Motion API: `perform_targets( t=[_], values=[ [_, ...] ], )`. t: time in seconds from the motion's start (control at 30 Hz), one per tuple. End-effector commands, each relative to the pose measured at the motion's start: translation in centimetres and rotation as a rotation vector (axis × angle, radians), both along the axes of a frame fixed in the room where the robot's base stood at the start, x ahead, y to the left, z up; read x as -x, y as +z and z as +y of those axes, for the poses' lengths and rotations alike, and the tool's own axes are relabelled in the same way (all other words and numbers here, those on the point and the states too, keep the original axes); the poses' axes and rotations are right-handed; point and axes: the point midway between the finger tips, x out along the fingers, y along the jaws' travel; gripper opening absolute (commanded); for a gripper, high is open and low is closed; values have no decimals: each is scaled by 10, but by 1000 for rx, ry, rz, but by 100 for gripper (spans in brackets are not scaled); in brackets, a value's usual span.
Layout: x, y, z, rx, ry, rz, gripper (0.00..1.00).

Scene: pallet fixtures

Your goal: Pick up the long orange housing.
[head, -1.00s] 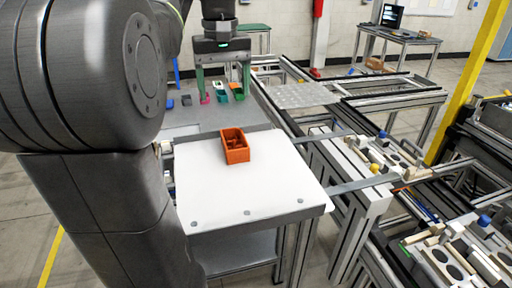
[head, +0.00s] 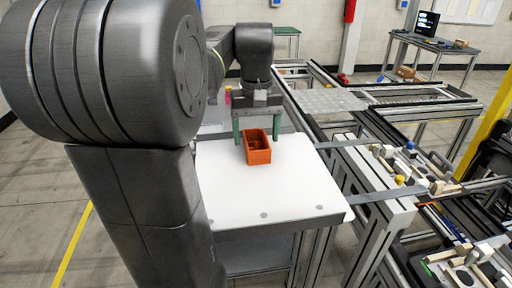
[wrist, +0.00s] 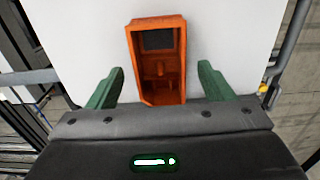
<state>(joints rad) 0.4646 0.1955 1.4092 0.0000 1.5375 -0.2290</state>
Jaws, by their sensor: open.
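The long orange housing (head: 257,150) is an open-topped rectangular box standing on the white table top (head: 300,195), near its back edge. It also shows in the wrist view (wrist: 158,62), with posts and a dark patch inside. My gripper (head: 257,138) is open, with one green finger to each side of the housing in the head view. In the wrist view the two green fingers (wrist: 156,85) flank the housing's near end with a gap on both sides. I cannot tell the exact height of the fingertips above the table.
Metal rails and a conveyor frame (head: 400,205) with light-coloured fixtures (head: 398,165) run along the right. The front of the white table is bare. A desk with a monitor (head: 427,25) stands far back right.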

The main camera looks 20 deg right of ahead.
Motion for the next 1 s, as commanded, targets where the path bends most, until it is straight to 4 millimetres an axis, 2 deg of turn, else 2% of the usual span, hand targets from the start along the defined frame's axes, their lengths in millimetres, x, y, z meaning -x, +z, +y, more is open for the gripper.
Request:
perform_targets(
  t=[0.13, 0.4, 0.67, 0.87, 1.0],
  values=[
    [0, -17, 0, 0, 0, 1, 75],
    [0, -20, 0, 0, 0, -1, 75],
    [0, -20, 0, 0, 0, -1, 24],
    [0, -20, 0, 0, 0, -1, 23],
    [-1, -11, 0, 2, 0, -4, 23]
  ],
)
